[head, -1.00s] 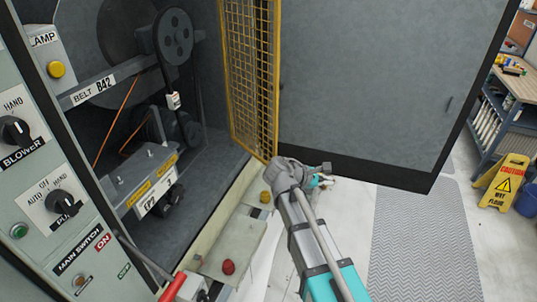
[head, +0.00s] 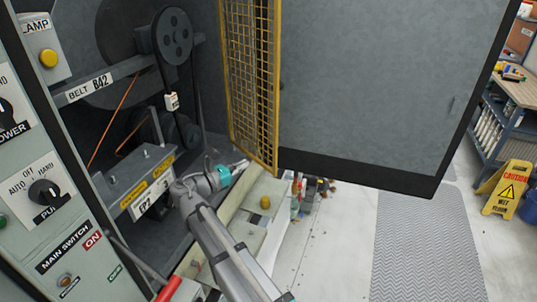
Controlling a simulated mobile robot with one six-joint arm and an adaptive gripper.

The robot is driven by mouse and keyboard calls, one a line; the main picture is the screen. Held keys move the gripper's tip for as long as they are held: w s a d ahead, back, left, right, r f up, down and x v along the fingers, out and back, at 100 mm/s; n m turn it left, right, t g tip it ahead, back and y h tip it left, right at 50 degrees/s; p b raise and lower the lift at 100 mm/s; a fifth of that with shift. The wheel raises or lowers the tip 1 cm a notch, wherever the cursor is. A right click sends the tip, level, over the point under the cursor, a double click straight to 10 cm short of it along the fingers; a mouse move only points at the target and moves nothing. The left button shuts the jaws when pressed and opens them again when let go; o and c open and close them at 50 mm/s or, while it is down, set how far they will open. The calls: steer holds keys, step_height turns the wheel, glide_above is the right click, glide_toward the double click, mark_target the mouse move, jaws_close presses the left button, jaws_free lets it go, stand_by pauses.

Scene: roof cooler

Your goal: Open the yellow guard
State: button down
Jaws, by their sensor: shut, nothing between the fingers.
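The yellow guard (head: 250,80) is a mesh panel in a yellow frame. It stands swung out at the right side of the cabinet opening, in front of the grey door, and the belt and pulley behind are exposed. My gripper (head: 241,165) is shut and empty. Its tip is near the lower part of the guard, on the left side of the frame's bottom corner. I cannot tell whether it touches the mesh.
The grey door (head: 370,90) stands open behind the guard. A control panel (head: 50,190) with knobs is at the left. A yellow wet floor sign (head: 508,188) stands at the right. The grey mat (head: 425,245) is clear.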

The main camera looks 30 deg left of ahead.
mark_target(274, 150)
steer(key=shift+w, duration=0.1)
steer(key=shift+x, duration=5.05)
steer(key=shift+f, duration=0.1)
